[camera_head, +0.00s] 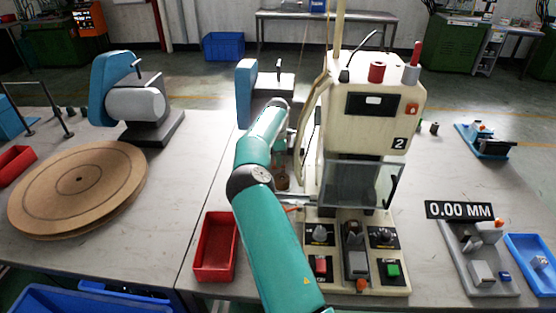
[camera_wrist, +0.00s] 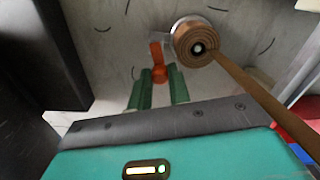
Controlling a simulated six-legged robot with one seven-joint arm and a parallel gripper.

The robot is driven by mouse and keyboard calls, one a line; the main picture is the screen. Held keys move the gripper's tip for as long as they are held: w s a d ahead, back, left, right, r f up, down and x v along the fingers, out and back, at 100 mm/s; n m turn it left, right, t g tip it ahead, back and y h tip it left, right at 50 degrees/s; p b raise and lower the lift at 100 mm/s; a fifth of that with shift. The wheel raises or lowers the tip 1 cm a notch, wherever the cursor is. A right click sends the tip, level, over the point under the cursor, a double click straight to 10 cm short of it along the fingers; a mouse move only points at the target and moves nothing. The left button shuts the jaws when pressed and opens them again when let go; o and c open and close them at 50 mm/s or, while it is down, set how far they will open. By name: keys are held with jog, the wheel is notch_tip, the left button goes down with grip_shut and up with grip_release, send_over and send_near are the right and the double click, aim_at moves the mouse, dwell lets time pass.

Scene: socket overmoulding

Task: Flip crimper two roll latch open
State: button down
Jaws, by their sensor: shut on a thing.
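Crimper two (camera_head: 376,122), a cream machine marked "2", stands on the bench right of my teal arm. In the wrist view, a brown wound roll (camera_wrist: 193,46) sits on a grey hub, and a flat brown strip runs from it to the lower right. An orange latch (camera_wrist: 157,54) is just left of the roll. My gripper (camera_wrist: 160,75), with two green fingers, is shut on the latch's near rounded end. In the head view, my arm reaches along the crimper's left side; its fingers and the latch cannot be made out there.
A red bin (camera_head: 216,247) lies left of the crimper's base. A round wooden turntable (camera_head: 78,187) is at the left. A glass guard (camera_head: 357,184) covers the crimper's front. Fixtures and a blue tray (camera_head: 532,262) occupy the right bench. Dark bodies crowd the wrist view's left side.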

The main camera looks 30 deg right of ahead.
jog(key=shift+w+d+m, duration=0.1)
jog(key=shift+w+m, duration=0.1)
jog(key=shift+m, duration=0.8)
jog(key=c, duration=1.3)
grip_release()
jog(key=shift+r, duration=0.1)
notch_tip(320, 180, up, 14)
jog(key=shift+f, duration=0.2)
